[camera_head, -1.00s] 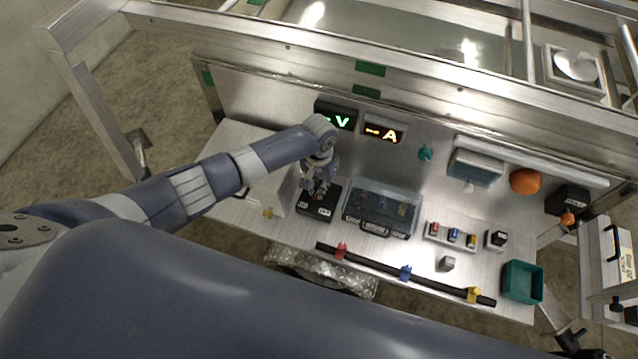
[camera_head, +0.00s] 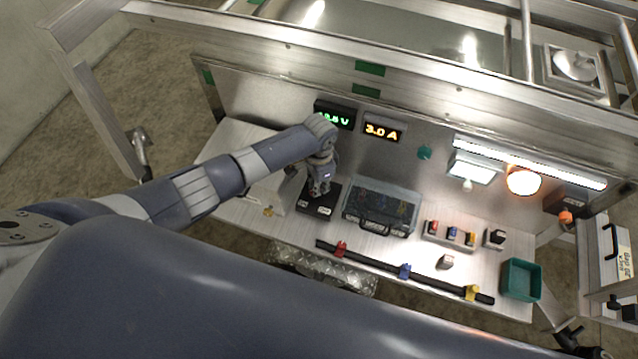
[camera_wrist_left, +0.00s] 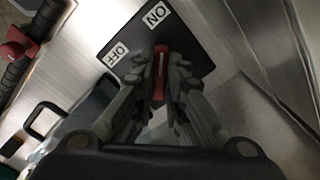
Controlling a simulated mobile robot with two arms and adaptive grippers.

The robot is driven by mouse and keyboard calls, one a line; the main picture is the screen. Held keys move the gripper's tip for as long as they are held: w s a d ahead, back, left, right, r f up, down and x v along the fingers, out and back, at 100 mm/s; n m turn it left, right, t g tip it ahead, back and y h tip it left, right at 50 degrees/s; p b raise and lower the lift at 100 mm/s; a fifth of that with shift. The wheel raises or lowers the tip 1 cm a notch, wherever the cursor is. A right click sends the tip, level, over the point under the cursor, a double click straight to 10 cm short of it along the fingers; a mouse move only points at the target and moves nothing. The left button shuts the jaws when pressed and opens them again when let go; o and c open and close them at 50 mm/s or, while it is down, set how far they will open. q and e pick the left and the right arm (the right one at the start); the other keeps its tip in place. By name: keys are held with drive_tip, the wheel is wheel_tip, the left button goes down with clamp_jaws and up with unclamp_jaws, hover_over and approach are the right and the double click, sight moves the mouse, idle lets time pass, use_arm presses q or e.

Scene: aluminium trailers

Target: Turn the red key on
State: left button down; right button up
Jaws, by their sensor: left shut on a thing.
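The red key (camera_wrist_left: 160,68) shows in the left wrist view on a black switch box with a white ON label (camera_wrist_left: 156,14) and a white OFF label (camera_wrist_left: 117,53). Its free end points up toward the ON side. The fingers of my left gripper (camera_wrist_left: 163,88) are shut on the key from both sides. In the head view my left gripper (camera_head: 318,188) is over the black switch box (camera_head: 318,210) and hides the key. My right gripper is not in view.
The green voltage display (camera_head: 336,116) is lit, and the ammeter (camera_head: 382,131) reads 3.0 A. The lamp strip (camera_head: 530,163) and round orange lamp (camera_head: 523,181) glow. A clear-lidded case (camera_head: 382,207) stands right of the switch box. A green bin (camera_head: 521,279) stands at far right.

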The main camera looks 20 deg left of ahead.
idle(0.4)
use_arm(q)
drive_tip(key=c, duration=1.6)
unclamp_jaws()
drive_tip(key=shift+c, duration=0.2)
drive_tip(key=shift+r, duration=0.1)
wheel_tip(320, 180, up, 12)
